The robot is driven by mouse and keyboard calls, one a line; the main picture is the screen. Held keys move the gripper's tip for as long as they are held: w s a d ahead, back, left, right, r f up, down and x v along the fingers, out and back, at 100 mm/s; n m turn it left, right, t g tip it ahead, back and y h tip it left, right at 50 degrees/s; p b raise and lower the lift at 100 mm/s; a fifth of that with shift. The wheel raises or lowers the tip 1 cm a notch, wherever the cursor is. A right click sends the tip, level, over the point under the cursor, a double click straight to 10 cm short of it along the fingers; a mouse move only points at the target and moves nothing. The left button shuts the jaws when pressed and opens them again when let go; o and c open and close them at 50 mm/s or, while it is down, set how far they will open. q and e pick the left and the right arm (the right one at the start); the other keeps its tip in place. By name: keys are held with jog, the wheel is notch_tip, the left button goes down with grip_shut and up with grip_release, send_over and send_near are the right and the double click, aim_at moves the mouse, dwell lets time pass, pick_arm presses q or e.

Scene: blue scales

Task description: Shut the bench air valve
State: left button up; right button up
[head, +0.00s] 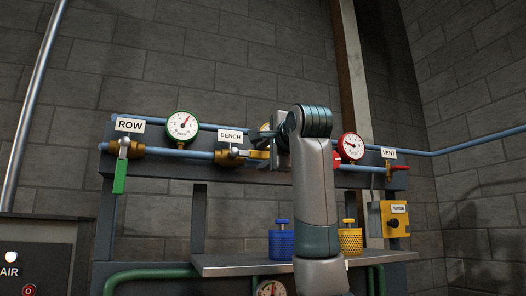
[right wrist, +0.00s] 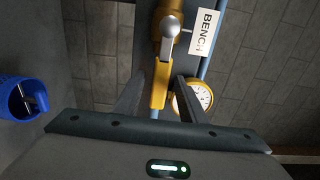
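The bench air valve has a brass body (head: 232,157) on the blue pipe, just below the BENCH sign (head: 230,136). Its yellow lever (head: 259,154) points right, along the pipe. My right gripper (head: 272,145) is at the lever's right end and hides part of it. In the right wrist view the yellow lever (right wrist: 159,88) lies between the two spread fingers of my right gripper (right wrist: 159,78). Gaps show on both sides of the lever, so the gripper is open around it. My left gripper is not in view.
A ROW valve with a green lever (head: 120,176) hanging down is at left. A green gauge (head: 182,126), a red gauge (head: 351,147) and a red VENT lever (head: 399,168) flank the arm. A yellow-rimmed gauge (right wrist: 203,94) is beside the fingers. Below, a shelf (head: 225,262) holds blue and yellow canisters.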

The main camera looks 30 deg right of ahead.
jog(key=shift+w+d, duration=0.15)
jog(key=shift+w, duration=0.25)
grip_shut()
jog(key=shift+f, duration=0.1)
